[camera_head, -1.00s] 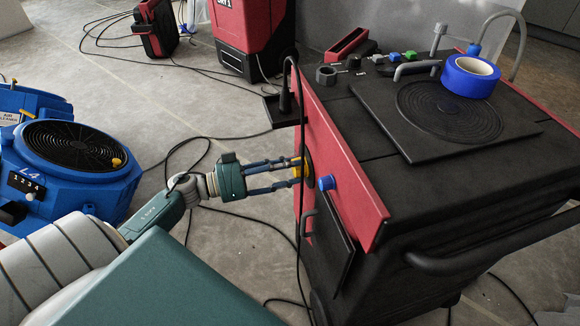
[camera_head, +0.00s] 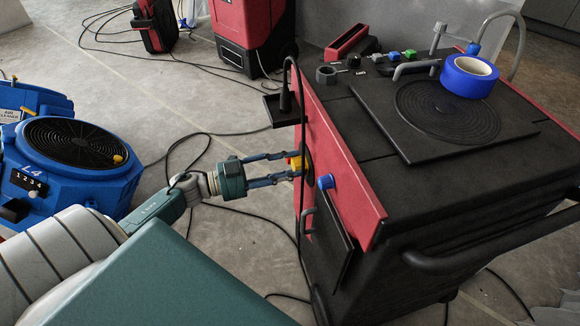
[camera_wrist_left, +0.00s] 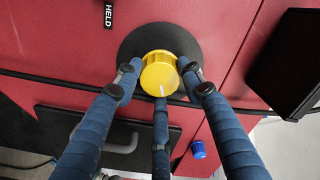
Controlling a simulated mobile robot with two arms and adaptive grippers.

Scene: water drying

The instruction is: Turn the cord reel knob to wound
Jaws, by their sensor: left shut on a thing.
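The yellow knob (camera_wrist_left: 160,74) sits on a black round plate (camera_wrist_left: 130,50) on the machine's red side panel. A pale pointer mark on the knob points to the bottom of the left wrist view. A black label reading HELD (camera_wrist_left: 108,14) is up and left of the knob; no label reading wound is legible. My left gripper (camera_head: 296,168) reaches the panel from the left, its blue fingers closed around the knob. In the left wrist view the fingertips (camera_wrist_left: 160,82) sit at its left, right and lower sides. My right gripper is not in view.
A blue knob (camera_head: 326,181) sticks out of the same panel, right of my gripper. A black cable (camera_head: 298,110) hangs down the machine's front edge. A blue fan unit (camera_head: 70,165) stands at left. Blue tape (camera_head: 455,82) lies on the machine's top.

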